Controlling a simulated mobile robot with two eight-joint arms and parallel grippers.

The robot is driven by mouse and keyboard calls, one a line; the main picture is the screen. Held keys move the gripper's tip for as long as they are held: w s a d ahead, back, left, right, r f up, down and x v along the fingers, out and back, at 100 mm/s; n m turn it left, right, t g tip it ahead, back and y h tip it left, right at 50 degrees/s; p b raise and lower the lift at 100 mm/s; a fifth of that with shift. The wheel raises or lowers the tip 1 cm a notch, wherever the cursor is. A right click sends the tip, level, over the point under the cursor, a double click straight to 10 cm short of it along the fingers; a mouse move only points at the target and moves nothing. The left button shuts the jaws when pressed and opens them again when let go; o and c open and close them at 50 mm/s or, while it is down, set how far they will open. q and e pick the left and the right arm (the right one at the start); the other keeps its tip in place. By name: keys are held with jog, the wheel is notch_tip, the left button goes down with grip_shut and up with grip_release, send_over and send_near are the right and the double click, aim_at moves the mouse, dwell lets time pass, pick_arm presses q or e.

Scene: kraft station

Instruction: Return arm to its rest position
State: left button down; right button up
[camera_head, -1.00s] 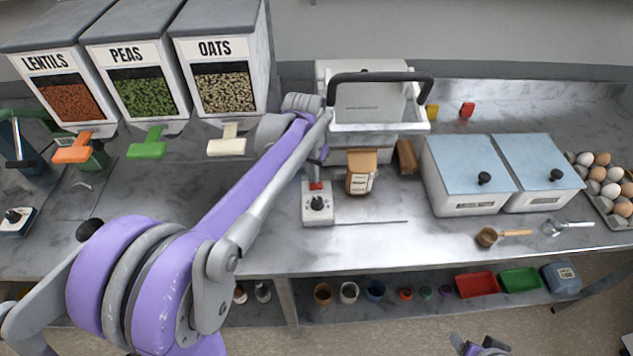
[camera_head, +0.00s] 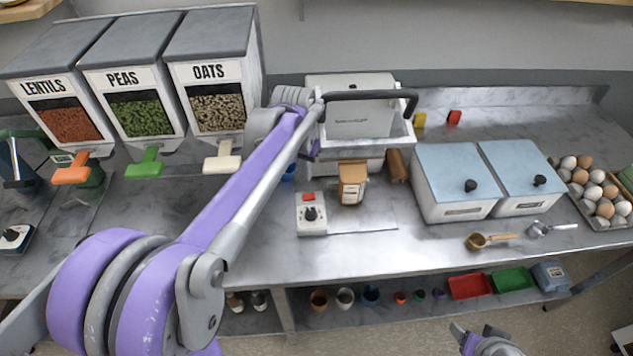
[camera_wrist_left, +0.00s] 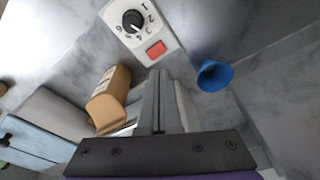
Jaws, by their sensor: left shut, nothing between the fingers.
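My left arm reaches from the lower left of the head view to the back middle of the counter. My left gripper (camera_head: 313,152) is small and partly hidden there by its own wrist, above and behind the white control box (camera_head: 311,215) with a red switch and black knob. In the left wrist view the fingers (camera_wrist_left: 160,80) are shut together with nothing between them. They point toward the control box (camera_wrist_left: 138,25), apart from it. My right gripper (camera_head: 483,340) shows only in part at the bottom edge; its jaw state is unclear.
A white machine with a black handle (camera_head: 370,95) stands close behind the left gripper. A brown carton (camera_head: 352,185) and a blue funnel (camera_wrist_left: 212,75) are nearby. Dispensers (camera_head: 222,105) stand left, blue-lidded bins (camera_head: 455,175) right. The counter front (camera_head: 370,255) is clear.

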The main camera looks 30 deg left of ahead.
pick_arm(q)
jog(key=s+d+f+t, duration=0.1)
jog(key=s+d, duration=0.2)
jog(key=s, duration=0.3)
jog(key=s+d+f+t, duration=0.1)
jog(key=s+d+f, duration=0.1)
jog(key=s, duration=0.4)
jog(key=s+d+f+t, duration=0.1)
jog(key=s+d+t, duration=0.1)
jog(key=s+d, duration=0.3)
jog(key=shift+s+f, duration=0.4)
jog(key=shift+s, duration=0.2)
jog(key=shift+s+d+f, duration=0.15)
jog(key=shift+s+f, duration=0.1)
